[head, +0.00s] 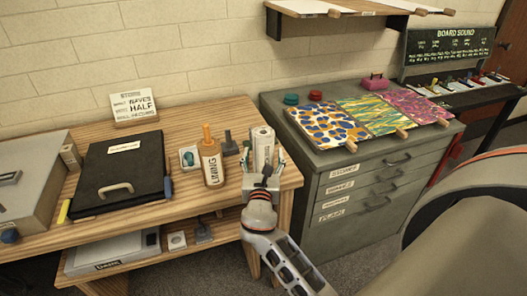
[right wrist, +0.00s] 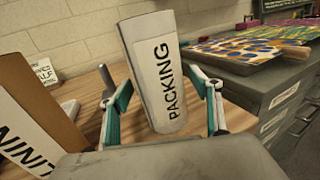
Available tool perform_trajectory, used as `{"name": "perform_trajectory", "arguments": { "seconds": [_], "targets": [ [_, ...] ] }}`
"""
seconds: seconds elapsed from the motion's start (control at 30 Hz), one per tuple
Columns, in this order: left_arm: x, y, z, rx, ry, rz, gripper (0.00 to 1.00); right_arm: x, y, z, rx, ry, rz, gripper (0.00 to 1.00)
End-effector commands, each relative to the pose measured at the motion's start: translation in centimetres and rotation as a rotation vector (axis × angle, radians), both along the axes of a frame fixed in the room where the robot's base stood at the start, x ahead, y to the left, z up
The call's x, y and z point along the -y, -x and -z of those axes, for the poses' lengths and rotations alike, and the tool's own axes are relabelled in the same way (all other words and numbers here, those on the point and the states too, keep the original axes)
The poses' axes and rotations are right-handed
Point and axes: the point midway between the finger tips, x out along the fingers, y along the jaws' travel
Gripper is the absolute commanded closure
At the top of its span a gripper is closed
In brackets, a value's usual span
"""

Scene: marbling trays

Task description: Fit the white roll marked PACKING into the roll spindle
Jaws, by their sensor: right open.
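The white roll marked PACKING (head: 263,142) stands upright near the right end of the wooden table. In the right wrist view the roll (right wrist: 156,75) shows its black lettering and leans slightly in the picture. My right gripper (head: 264,172) is open, with one finger on each side of the roll and visible gaps between. Its fingers also show in the right wrist view (right wrist: 160,95). A dark grey stand with an upright post (head: 229,143), which looks like the roll spindle, is just left of the roll. Its post is partly behind a finger in the wrist view (right wrist: 107,80). My left gripper is out of view.
A grey drawer cabinet (head: 330,172) with patterned sheets adjoins on the right.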

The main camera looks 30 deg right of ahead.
Motion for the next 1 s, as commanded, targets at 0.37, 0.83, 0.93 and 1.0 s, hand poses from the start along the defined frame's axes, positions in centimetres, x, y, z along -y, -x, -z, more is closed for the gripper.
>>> {"name": "perform_trajectory", "arguments": {
  "seconds": [0.37,0.83,0.93,1.0],
  "targets": [
    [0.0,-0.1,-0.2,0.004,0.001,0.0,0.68,0.4,-0.4,0.1,-0.001,-0.001,0.001,0.65],
    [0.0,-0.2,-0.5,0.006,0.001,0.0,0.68,0.3,-0.4,-0.4,0.001,-0.002,0.001,0.81],
    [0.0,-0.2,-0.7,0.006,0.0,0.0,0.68,0.3,-0.4,-1.1,0.002,-0.001,0.001,0.81],
    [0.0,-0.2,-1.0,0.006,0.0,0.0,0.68,0.3,-0.4,-2.0,0.003,-0.001,0.001,0.81]
  ]
}}
